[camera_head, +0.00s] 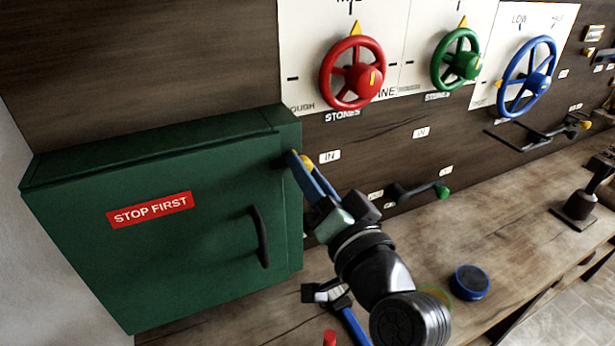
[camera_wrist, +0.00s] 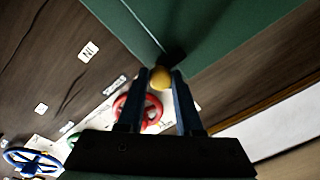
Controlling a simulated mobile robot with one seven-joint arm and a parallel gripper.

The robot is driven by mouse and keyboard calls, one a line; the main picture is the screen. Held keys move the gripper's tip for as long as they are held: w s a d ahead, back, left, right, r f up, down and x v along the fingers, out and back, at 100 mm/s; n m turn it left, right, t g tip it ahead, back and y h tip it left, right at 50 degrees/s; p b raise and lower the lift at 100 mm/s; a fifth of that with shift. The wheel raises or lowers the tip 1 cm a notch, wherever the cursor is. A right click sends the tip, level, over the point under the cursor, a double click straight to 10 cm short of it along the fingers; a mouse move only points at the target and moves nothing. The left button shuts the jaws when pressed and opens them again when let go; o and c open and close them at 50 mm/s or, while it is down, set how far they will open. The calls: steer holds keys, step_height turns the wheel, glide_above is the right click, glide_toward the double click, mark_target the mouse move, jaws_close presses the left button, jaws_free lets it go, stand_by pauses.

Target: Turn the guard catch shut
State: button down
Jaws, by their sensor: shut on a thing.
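The green guard box (camera_head: 160,230) hangs at the left with its door closed and a red STOP FIRST label on it. The guard catch is at the box's upper right edge. Its dark part shows in the wrist view (camera_wrist: 174,58), and its yellow knob (camera_head: 307,161) shows in both views. In the wrist view the knob (camera_wrist: 160,77) sits between the two blue fingertips. My gripper (camera_head: 300,163) is shut on this knob. My fingers hide part of the catch in the head view.
A black door handle (camera_head: 260,237) stands out below the catch. Red (camera_head: 352,73), green (camera_head: 456,60) and blue (camera_head: 527,76) handwheels line the wall at right. A green-knobbed lever (camera_head: 420,192) is near my wrist. A blue round object (camera_head: 470,282) lies on the bench.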

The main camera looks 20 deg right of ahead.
stand_by(0.3)
steer(key=c, duration=0.6)
jaws_free()
steer(key=s+b, duration=0.1)
steer(key=s, duration=0.3)
steer(key=s+b, duration=0.1)
steer(key=s, duration=0.3)
steer(key=s+f+b, duration=0.1)
steer(key=s, duration=0.4)
steer(key=shift+d, duration=0.25)
